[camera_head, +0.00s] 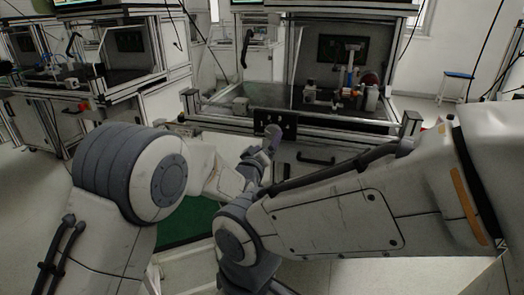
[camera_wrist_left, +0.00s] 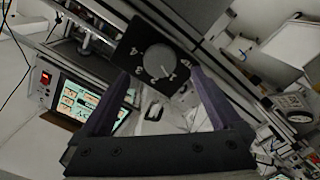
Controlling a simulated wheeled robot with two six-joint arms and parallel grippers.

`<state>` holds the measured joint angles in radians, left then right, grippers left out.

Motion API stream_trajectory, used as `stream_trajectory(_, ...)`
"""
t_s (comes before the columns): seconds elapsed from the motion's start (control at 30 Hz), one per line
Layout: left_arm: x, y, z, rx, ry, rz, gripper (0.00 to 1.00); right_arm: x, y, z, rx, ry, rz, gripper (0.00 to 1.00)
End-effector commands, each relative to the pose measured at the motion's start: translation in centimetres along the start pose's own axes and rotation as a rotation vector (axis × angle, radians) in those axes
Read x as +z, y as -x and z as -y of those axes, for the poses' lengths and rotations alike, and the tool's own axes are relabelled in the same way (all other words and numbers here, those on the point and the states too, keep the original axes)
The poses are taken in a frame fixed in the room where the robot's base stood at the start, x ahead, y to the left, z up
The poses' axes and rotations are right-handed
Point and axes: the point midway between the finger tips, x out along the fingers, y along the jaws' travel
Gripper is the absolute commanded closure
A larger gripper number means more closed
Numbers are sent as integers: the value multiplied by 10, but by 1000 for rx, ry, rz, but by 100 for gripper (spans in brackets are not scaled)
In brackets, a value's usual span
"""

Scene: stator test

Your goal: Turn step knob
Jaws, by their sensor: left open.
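The step knob (camera_wrist_left: 160,66) is a round grey dial on a black panel (camera_wrist_left: 133,50) with pale numbers, seen in the left wrist view. The panel (camera_head: 262,120) also shows in the head view, on the front of the test bench. My left gripper (camera_wrist_left: 160,74) is open, its two dark fingers spread to either side of the knob. No contact with the knob can be made out. In the head view my left gripper (camera_head: 271,140) is small, in front of the panel and partly hiding it. My right gripper is out of view; only its arm shows.
The test bench (camera_head: 310,125) has a framed work area with equipment (camera_head: 350,88) inside. A drawer handle (camera_head: 316,158) is right of the panel. Another bench (camera_head: 110,75) stands at the left and a blue stool (camera_head: 457,77) at the right.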

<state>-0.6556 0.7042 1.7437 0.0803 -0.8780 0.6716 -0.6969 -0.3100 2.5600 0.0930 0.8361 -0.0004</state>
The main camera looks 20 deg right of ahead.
Motion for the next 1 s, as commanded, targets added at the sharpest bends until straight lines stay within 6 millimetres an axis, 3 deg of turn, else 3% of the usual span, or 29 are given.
stream_trajectory(0.1, 0, 20, 0, 0, 0, 1, 1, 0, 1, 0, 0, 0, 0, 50)
stream_trajectory(0.3, 0, 41, 0, 0, 0, 0, 1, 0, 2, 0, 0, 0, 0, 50)
stream_trajectory(0.77, -2, 47, 4, -13, -6, 4, 1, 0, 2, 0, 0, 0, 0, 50)
stream_trajectory(0.87, -13, 56, 28, -87, -44, 39, 1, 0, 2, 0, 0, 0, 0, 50)
stream_trajectory(0.97, -29, 83, 75, -232, -114, 122, 1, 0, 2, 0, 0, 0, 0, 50)
stream_trajectory(1.0, -34, 100, 97, -303, -145, 170, 1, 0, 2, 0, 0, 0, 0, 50)
